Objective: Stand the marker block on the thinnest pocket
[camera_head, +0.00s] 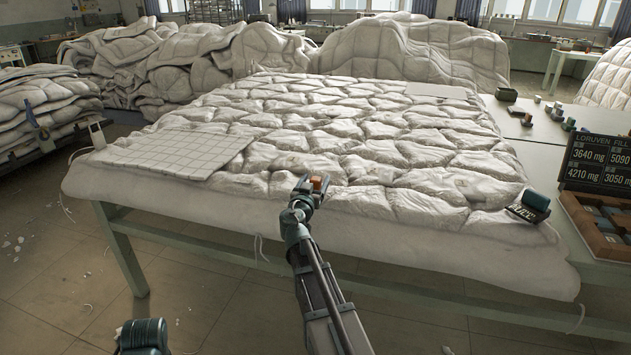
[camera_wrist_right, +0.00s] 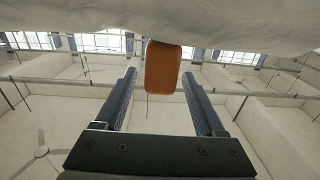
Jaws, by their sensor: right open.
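The marker block, a small orange block with rounded edges (camera_head: 317,182), is at the front part of the quilted white duvet (camera_head: 440,185), near the middle. In the right wrist view the block (camera_wrist_right: 163,68) is between the fingertips, with a gap on each side; its end meets the white duvet edge at the top of that picture. My right gripper (camera_head: 310,186) is open around the block. The duvet is stitched into many puffy pockets; which is thinnest I cannot tell. A teal part of my own body shows at the bottom left; no left fingers show.
A pale gridded sheet (camera_head: 185,151) lies on the duvet's left. A teal device (camera_head: 531,205) sits at its right front corner. A dark sign (camera_head: 598,165) with mg figures and a wooden tray (camera_head: 577,210) stand on the right table. Duvet heaps (camera_head: 410,52) rise behind.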

